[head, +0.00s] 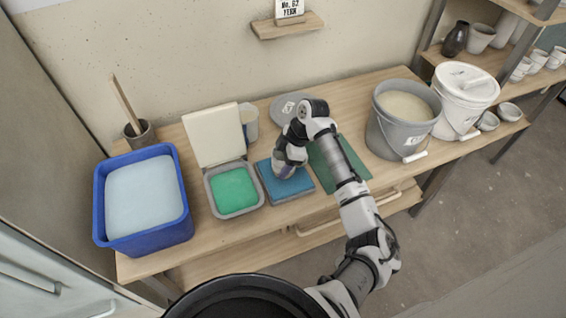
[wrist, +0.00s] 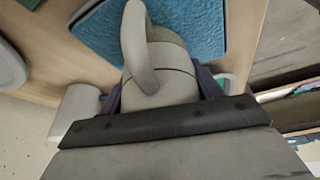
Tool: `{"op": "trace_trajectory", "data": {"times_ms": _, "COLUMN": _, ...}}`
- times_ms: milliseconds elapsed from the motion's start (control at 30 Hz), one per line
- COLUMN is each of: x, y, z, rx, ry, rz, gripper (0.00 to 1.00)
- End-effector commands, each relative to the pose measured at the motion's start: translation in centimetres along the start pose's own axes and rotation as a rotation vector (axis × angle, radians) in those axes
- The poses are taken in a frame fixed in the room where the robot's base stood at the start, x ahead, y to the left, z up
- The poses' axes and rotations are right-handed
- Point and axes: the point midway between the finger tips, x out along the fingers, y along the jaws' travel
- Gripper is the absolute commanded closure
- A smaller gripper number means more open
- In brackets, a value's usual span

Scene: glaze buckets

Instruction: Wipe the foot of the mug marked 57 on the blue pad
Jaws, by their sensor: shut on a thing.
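The blue pad (head: 284,185) lies on the bench in a grey tray, between the green-filled tub and the dark green mat. My gripper (head: 287,165) is low over the pad's back part. In the wrist view my gripper (wrist: 163,90) is shut on a beige-grey mug (wrist: 172,62), its handle (wrist: 136,45) towards the camera. The blue pad (wrist: 205,28) shows beyond the mug in that view. The mug is mostly hidden in the head view. I see no number on it. I cannot tell whether its foot touches the pad.
A green-filled tub (head: 231,206) with its pale lid raised is left of the pad. Further left is a blue basin (head: 184,228). A grey bucket (head: 422,130) and a white lidded bucket (head: 463,98) stand right. A dark green mat (head: 350,158) lies beneath my arm.

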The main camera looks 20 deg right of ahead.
Motion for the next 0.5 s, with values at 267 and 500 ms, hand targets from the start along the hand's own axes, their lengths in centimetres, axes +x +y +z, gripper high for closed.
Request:
{"op": "trace_trajectory", "data": {"times_ms": 267, "x": 0.3, "y": 2.0, "z": -0.5, "rx": -0.002, "ry": -0.001, "rz": 0.0, "gripper": 0.68}}
{"op": "trace_trajectory", "data": {"times_ms": 500, "x": 0.3, "y": 2.8, "z": -0.7, "rx": -0.001, "ry": 0.0, "rz": 0.0, "gripper": 0.68}}
